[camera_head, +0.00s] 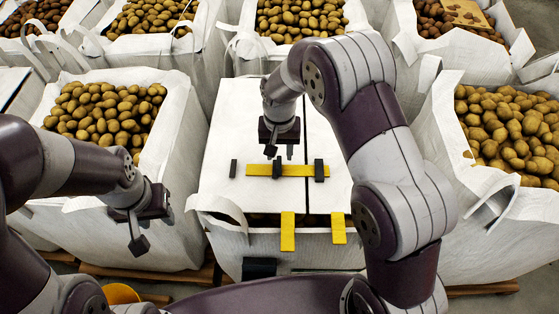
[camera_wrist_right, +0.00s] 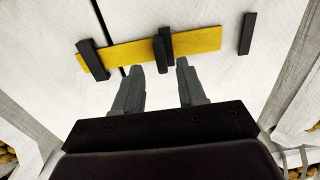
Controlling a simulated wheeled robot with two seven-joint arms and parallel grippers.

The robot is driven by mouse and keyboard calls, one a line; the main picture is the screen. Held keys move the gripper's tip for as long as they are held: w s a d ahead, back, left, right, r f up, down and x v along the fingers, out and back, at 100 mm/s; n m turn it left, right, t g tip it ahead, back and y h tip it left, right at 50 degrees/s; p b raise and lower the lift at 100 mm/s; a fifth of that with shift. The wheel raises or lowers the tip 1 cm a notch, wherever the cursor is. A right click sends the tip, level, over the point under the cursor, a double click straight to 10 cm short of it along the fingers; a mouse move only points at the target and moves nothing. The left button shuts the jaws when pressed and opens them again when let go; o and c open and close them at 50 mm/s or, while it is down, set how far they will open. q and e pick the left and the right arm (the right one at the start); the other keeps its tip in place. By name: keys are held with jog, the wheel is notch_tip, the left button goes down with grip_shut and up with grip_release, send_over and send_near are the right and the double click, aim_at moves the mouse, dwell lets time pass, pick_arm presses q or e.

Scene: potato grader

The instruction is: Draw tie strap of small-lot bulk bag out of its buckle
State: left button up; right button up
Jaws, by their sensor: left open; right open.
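The small-lot bulk bag (camera_head: 225,125) stands in the middle with white top flaps closed along a seam. A yellow tie strap (camera_head: 299,170) lies across the seam; it also shows in the right wrist view (camera_wrist_right: 200,41). A dark buckle bar (camera_head: 319,171) crosses one strap end, and a dark upright piece (camera_head: 277,168) crosses its middle. A third dark bar (camera_head: 233,168) stands apart from the strap. My right gripper (camera_head: 280,153) is open above the flaps, just beside the middle piece, which lies ahead of its fingertips (camera_wrist_right: 160,64). My left gripper (camera_head: 150,230) is open and empty left of the bag.
Two yellow straps (camera_head: 287,232) (camera_head: 338,228) hang over the bag's front edge. A white loop (camera_head: 217,212) sits at its front left corner. Potato-filled bags stand left (camera_head: 165,155), right (camera_head: 445,165) and behind. My right arm hides part of the bag's right side.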

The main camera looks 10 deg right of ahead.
aim_at(279, 162)
notch_tip(279, 162, down, 4)
jog(key=shift+s+a+f, duration=0.1)
jog(key=shift+f, duration=0.45)
grip_shut()
jog(key=a, duration=0.2)
jog(key=w+a, duration=0.1)
jog(key=a, duration=0.4)
jog(key=shift+w+r, duration=0.1)
jog(key=shift+w, duration=0.2)
jog(key=shift+c, duration=1.4)
grip_release()
jog(key=shift+o, duration=1.4)
jog(key=shift+a, duration=0.2)
